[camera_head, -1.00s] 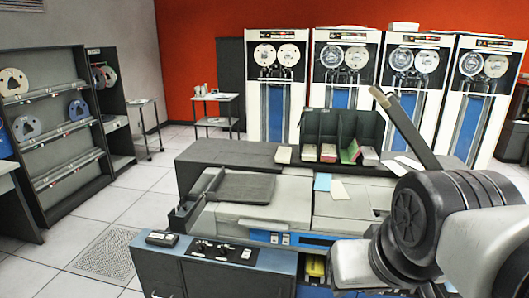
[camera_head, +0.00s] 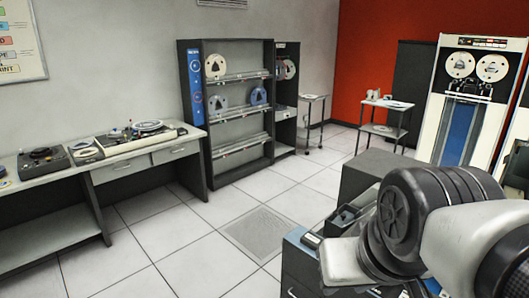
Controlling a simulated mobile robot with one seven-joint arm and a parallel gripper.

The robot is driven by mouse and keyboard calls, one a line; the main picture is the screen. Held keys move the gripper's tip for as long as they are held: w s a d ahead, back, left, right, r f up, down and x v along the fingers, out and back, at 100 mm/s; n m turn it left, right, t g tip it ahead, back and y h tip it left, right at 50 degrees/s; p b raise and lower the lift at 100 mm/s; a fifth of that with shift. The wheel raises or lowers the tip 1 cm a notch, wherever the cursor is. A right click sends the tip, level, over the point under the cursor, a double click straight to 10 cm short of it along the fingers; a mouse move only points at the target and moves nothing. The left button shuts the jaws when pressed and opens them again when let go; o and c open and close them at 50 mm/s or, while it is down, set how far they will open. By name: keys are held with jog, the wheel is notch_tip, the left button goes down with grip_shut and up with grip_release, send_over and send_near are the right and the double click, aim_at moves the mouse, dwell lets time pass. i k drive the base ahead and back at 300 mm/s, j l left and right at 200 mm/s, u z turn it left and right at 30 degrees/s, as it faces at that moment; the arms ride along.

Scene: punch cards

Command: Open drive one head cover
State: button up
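A head cover is too small to make out. My arm's dark and white links fill the lower right and hide the drive's foot. My gripper is not in view.
A desk (camera_head: 170,150) with tape gear is at left. A dark reel rack (camera_head: 237,54) stands by the grey wall, with small carts (camera_head: 315,99) and (camera_head: 385,103) beyond. A card machine's corner (camera_head: 298,265) is at lower right. Tiled floor in the middle is clear.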

aim_at(472, 82)
jog(key=i+j+u, duration=0.25)
jog(key=u, duration=0.2)
jog(key=i+j+u, duration=0.1)
jog(key=i+u, duration=0.6)
jog(key=u, duration=0.15)
jog(key=i+j, duration=0.1)
jog(key=i, duration=1.5)
jog(key=i+z, duration=0.35)
jog(key=i+j+z, duration=0.1)
jog(key=i+z, duration=0.3)
jog(key=i+j+z, duration=0.15)
jog(key=i+z, duration=0.2)
jog(key=i+l+z, duration=0.2)
jog(key=z, duration=0.3)
jog(key=i+z, duration=0.7)
jog(key=z, duration=0.25)
jog(key=i+z, duration=0.2)
jog(key=i, duration=1.35)
jog(key=i+j+z, duration=0.15)
jog(key=i, duration=1.4)
jog(key=i+z, duration=0.35)
jog(key=i, duration=0.35)
jog(key=i+j+z, duration=0.2)
jog(key=i+z, duration=0.15)
jog(key=i, duration=0.35)
jog(key=i+l+z, duration=0.15)
jog(key=i, duration=0.35)
jog(key=i+z, duration=0.15)
jog(key=i, duration=0.35)
